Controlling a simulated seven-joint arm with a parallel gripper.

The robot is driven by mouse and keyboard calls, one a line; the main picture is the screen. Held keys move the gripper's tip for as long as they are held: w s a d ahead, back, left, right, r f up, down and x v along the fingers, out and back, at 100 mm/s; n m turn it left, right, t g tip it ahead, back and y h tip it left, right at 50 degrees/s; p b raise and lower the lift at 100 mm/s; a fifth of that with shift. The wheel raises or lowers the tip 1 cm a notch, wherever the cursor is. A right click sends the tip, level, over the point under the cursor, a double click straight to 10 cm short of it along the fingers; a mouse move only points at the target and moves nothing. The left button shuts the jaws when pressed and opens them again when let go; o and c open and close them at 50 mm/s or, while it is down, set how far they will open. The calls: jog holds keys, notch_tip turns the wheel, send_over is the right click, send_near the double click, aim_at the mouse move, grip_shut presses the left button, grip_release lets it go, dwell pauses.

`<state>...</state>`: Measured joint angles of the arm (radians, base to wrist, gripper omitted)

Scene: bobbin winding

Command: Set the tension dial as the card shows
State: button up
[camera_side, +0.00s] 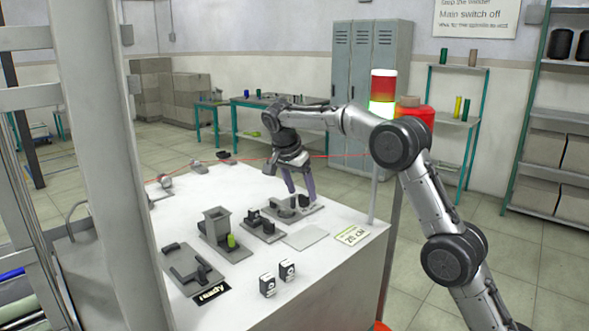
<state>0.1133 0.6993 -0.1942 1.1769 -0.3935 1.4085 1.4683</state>
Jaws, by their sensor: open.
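My gripper (303,201) points down over a grey plate (276,220) at the back right of the white bench, its two fingers apart. A small black upright part (305,201) stands between or just behind the fingertips; I cannot tell whether they touch it. A low round grey part (286,209) sits beside it on the same plate. Which of these is the tension dial, and its setting, is too small to tell. A pale card (352,236) with green print, apparently reading "20 cN", lies at the bench's right edge.
A grey hopper (217,222) with a green bobbin (231,241) and a fixture with black blocks (262,228) stand to the left. Two black-and-white blocks (277,279) sit in front. A signal lamp post (373,190) rises behind the card.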

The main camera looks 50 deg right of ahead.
jog(key=v, duration=1.2)
jog(key=shift+r, duration=0.2)
jog(key=shift+f, duration=0.1)
jog(key=shift+c, duration=1.2)
jog(key=f, duration=0.2)
jog(key=f+m, duration=0.1)
jog(key=shift+a+g, duration=0.3)
jog(key=c, duration=0.7)
jog(key=shift+f, duration=0.2)
grip_shut()
jog(key=x, duration=1)
jog(key=shift+a, duration=0.15)
